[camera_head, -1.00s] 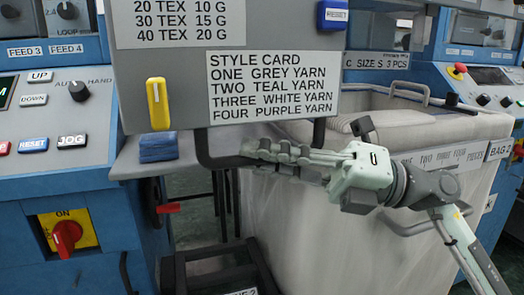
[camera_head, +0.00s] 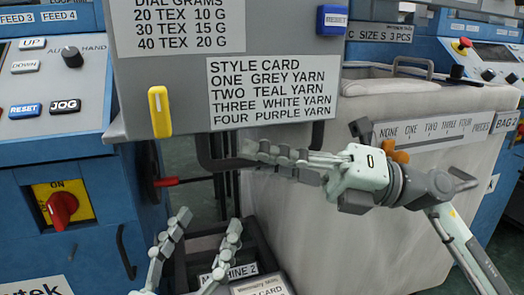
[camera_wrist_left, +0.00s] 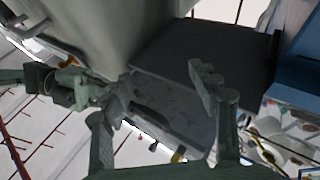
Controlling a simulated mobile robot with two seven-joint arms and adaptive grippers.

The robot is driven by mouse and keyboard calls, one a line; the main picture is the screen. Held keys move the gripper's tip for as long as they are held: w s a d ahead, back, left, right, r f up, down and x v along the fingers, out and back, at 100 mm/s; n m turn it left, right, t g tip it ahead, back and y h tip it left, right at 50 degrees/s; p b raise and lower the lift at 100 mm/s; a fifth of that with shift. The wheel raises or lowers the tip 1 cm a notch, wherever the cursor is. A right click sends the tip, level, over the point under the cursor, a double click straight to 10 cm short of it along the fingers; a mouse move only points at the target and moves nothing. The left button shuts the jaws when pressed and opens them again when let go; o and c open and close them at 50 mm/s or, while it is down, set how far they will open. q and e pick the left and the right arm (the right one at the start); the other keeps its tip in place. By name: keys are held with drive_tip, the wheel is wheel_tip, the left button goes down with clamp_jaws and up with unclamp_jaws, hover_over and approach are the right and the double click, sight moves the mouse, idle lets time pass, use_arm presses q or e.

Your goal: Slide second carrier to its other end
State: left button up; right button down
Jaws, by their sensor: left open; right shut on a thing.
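No yarn carrier can be made out in either view. My right gripper (camera_head: 285,157) is shut on the dark bar handle (camera_head: 204,155) under the grey sign board (camera_head: 180,60); its fingers hide part of the bar. My left gripper (camera_head: 209,220) is open and empty, low in the head view, in front of a black box (camera_head: 262,250) labelled MACHINE 2. In the left wrist view, my left fingers (camera_wrist_left: 150,110) are spread, with a dark grey surface beyond them. My right gripper also shows there at the left, partly blurred.
The board bears a style card (camera_head: 270,92), a yellow handle (camera_head: 159,112) and a blue block (camera_head: 332,19). A blue control cabinet (camera_head: 60,130) stands left. A large pale bag bin (camera_head: 330,245) with a piece scale and orange pointer (camera_head: 396,155) stands right.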

drive_tip(key=shift+f, duration=0.45)
drive_tip(key=c, duration=1.5)
unclamp_jaws()
drive_tip(key=shift+c, duration=0.2)
drive_tip(key=shift+r, duration=0.1)
drive_tip(key=shift+r, duration=0.1)
drive_tip(key=shift+d, duration=0.1)
drive_tip(key=v, duration=0.5)
drive_tip(key=shift+d+f, duration=0.2)
drive_tip(key=shift+f, duration=0.05)
drive_tip(key=r+v, duration=0.2)
drive_tip(key=v, duration=0.9)
drive_tip(key=shift+d+r, duration=0.3)
drive_tip(key=shift+d, duration=0.1)
